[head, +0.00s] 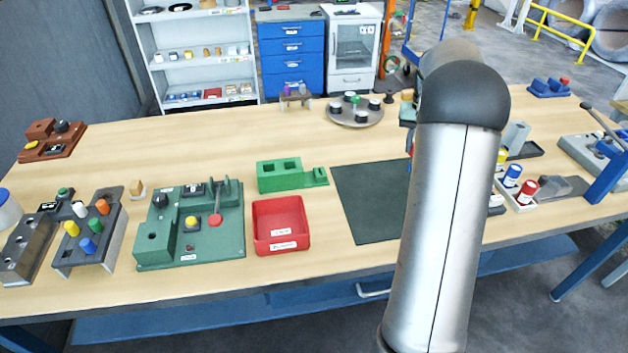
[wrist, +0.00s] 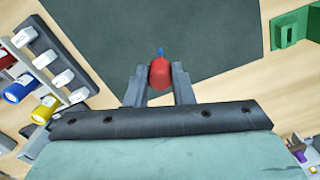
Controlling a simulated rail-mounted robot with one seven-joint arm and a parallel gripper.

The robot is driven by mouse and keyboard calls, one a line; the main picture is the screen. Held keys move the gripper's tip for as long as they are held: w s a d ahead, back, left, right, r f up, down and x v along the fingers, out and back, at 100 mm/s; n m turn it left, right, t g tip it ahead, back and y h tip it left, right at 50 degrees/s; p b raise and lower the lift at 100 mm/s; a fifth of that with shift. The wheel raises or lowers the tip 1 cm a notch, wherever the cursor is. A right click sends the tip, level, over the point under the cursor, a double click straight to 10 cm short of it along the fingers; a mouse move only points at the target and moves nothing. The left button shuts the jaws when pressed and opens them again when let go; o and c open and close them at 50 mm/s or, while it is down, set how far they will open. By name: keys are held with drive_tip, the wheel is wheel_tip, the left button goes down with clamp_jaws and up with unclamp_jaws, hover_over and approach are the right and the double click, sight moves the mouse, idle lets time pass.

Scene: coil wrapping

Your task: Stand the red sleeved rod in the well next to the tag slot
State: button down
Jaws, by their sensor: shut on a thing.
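The red sleeved rod (wrist: 160,74) is between the two fingers of my gripper (wrist: 159,88) in the wrist view, with a small blue tip beyond its red part. My gripper is shut on it, above the dark mat (wrist: 210,35). In the head view my arm hides the gripper. A green block (head: 278,177) with two openings on top and a lower step at its right end stands left of the mat (head: 365,205). It partly shows in the wrist view (wrist: 288,30). I cannot tell for sure which opening is the tag slot.
A red bin (head: 280,225) and a green fixture board (head: 190,240) with a lever stand at the front left. A white rack with yellow, blue (head: 512,175) and red (head: 526,190) cylinders is right of my arm. A round turntable (head: 353,112) stands at the back.

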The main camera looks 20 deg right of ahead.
drive_tip(key=w+a+r+n, duration=0.1)
drive_tip(key=w+a+n, duration=0.1)
drive_tip(key=w+a, duration=0.45)
drive_tip(key=w+a+r+n, duration=0.1)
drive_tip(key=w+a+n, duration=0.15)
drive_tip(key=a, duration=0.65)
drive_tip(key=r+n, duration=0.2)
hover_over(293, 174)
drive_tip(key=w, duration=0.3)
drive_tip(key=shift+w+f+p, duration=0.15)
drive_tip(key=shift+f+p, duration=0.2)
drive_tip(key=shift+f, duration=2.35)
drive_tip(key=shift+w+f+p, duration=0.1)
drive_tip(key=shift+f+p, duration=0.2)
drive_tip(key=shift+f, duration=2.35)
drive_tip(key=c, duration=1.3)
unclamp_jaws()
drive_tip(key=shift+o, duration=0.2)
